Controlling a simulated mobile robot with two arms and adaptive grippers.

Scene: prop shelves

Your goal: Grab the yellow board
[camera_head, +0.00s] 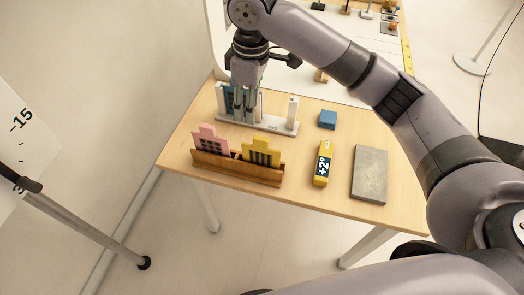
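The yellow board (261,150) stands upright in the right part of a brown wooden rack (238,172) on the table. It has dark vertical bars on its face, and its lower part is hidden by the rack's front wall. A pink board (208,139) stands to its left in the same rack. My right gripper (244,118) points down behind the wooden rack, at the left part of a white rack, close to blue pieces there. It is apart from the yellow board. Whether its fingers are open or closed on something is unclear. My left gripper is not in view.
The white rack (275,125) has a white upright piece (292,111) at its right end. A blue block (327,119), a yellow "+2°" piece (322,164) and a grey slab (369,174) lie to the right. My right arm crosses above the table's right side.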

